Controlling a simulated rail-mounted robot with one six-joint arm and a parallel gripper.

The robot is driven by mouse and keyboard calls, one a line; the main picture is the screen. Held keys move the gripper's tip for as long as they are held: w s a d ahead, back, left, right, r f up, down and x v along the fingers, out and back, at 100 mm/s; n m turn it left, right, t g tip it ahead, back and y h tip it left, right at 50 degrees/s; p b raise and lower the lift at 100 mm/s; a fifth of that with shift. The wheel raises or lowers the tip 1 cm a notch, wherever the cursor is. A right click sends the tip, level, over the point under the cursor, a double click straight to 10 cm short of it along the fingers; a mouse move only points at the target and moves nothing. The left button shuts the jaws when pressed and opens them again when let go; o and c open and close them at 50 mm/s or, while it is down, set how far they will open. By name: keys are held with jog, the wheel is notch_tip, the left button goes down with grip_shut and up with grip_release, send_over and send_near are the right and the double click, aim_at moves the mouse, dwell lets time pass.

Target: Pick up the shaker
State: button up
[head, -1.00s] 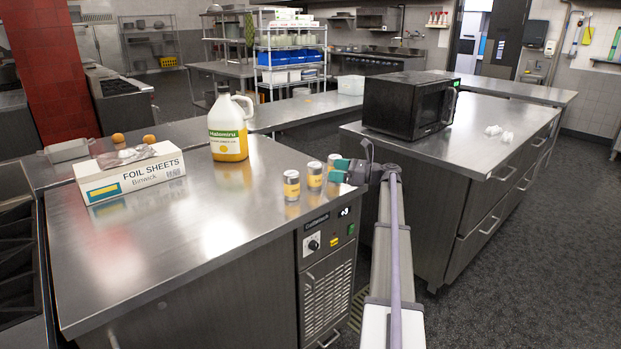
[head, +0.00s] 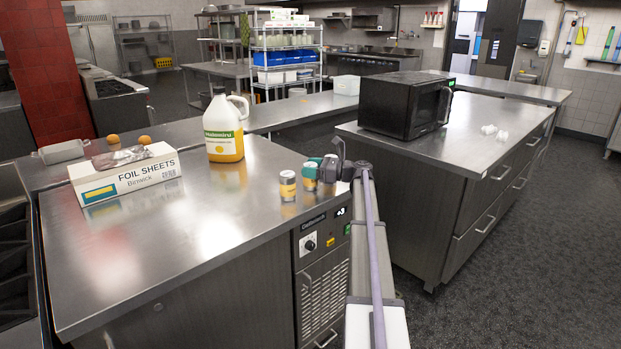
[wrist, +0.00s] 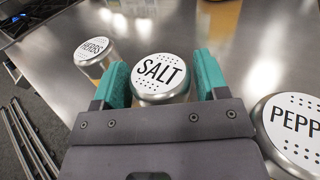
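Three shakers with metal lids and yellow labels stand in a row near the right edge of the steel counter. In the wrist view their lids read SALT (wrist: 160,76), HERBS (wrist: 94,50) and, partly cut off at the right edge, PEPP (wrist: 293,125). My gripper (head: 320,167) reaches in from the right among them. In the wrist view its teal fingers stand on either side of the salt shaker, close to its lid. A narrow gap seems to show at the right finger; contact lower down is hidden. In the head view the front shaker (head: 288,187) stands clear of the fingers.
A yellow jug (head: 223,140) and a foil sheets box (head: 125,178) stand farther left on the counter (head: 190,240). A microwave (head: 403,105) sits on the right-hand counter (head: 470,150). The counter's front middle is clear.

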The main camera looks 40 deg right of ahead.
jog(key=c, duration=0.7)
notch_tip(320, 180, up, 15)
jog(key=p, duration=1.5)
